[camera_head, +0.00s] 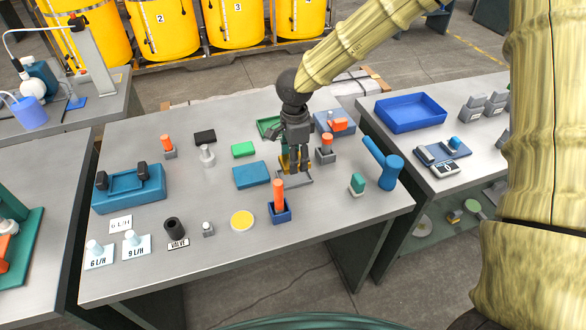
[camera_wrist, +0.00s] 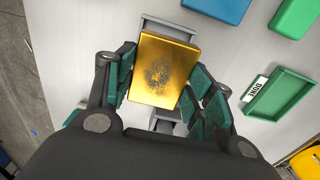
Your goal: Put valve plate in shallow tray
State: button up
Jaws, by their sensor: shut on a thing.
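My gripper (camera_head: 294,160) is over the back right of the middle table, pointing down. In the wrist view its green-padded fingers (camera_wrist: 163,90) are shut on a gold, block-like plate (camera_wrist: 163,70), which I take as the valve plate. A bit of gold (camera_head: 284,163) shows beside the fingers in the head view. A low grey tray-like piece (camera_head: 297,181) is under the plate, and its edge shows in the wrist view (camera_wrist: 168,26). A green shallow tray (camera_wrist: 283,92) labelled DONE is beside the gripper. I cannot tell whether the plate touches the grey piece.
An orange-handled part in a blue block (camera_head: 280,213) stands in front of the gripper. Another orange-topped part (camera_head: 325,148) is close at its right. A blue block (camera_head: 251,175) lies to its left. A blue tray (camera_head: 410,112) is on the right table.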

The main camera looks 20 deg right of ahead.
aim_at(294, 176)
jog(key=shift+a+f, duration=0.1)
jog(key=shift+f, duration=2.25)
jog(key=shift+s+f, duration=0.2)
jog(key=shift+f, duration=0.15)
jog(key=shift+s+f, duration=0.15)
jog(key=shift+f, duration=0.15)
jog(key=o, duration=1.1)
jog(key=shift+f, duration=0.1)
jog(key=shift+o, duration=0.7)
jog(key=shift+w+f, duration=0.2)
jog(key=shift+r, duration=0.2)
jog(key=shift+w+r, duration=0.1)
jog(key=shift+r, duration=0.1)
